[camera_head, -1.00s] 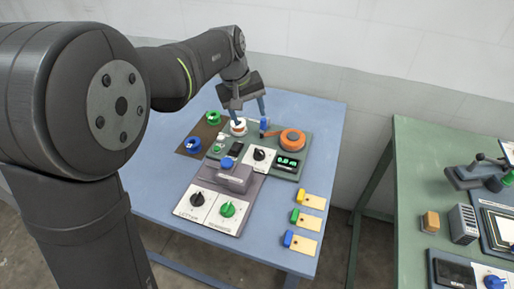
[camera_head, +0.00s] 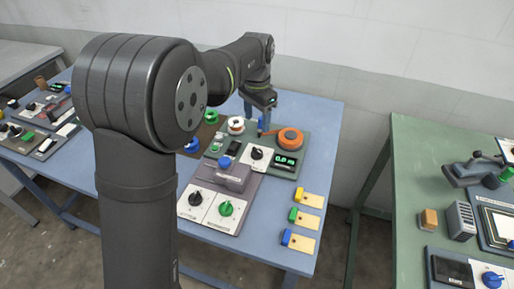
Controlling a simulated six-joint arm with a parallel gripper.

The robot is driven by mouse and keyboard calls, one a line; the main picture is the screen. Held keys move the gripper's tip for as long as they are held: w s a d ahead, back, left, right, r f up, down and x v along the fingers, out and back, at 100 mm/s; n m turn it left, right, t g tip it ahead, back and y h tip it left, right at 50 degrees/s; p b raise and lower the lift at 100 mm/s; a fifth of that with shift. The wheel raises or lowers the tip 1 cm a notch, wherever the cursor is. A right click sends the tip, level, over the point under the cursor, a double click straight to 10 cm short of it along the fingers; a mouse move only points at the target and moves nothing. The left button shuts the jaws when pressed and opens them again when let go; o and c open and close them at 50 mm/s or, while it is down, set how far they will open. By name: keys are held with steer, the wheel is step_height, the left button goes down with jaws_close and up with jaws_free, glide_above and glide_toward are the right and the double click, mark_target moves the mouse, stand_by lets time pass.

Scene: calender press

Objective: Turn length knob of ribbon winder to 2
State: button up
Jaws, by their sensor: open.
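The ribbon winder (camera_head: 222,139) is a dark green-grey unit on the blue table. It carries an orange disc (camera_head: 290,138), a white reel (camera_head: 236,125), and a lit green display (camera_head: 285,160). A black pointer knob on a white plate (camera_head: 257,154) sits left of the display and appears to be the length knob. Its scale marks are too small to read. My gripper (camera_head: 257,117) is open and empty, with its fingers pointing down above the back of the winder. It is behind and apart from the black knob. One finger is beside a small blue part, partly hiding it.
A grey unit in front has a black knob (camera_head: 202,199) and a green knob (camera_head: 226,208). Several cream tags with coloured ends, one yellow (camera_head: 311,200), lie at the right. Green table (camera_head: 400,190) stands right; another cluttered station stands left.

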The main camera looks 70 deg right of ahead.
mark_target(257, 150)
step_height(257, 150, down, 13)
steer(key=shift+r, duration=0.1)
stand_by(0.3)
steer(key=c, duration=1)
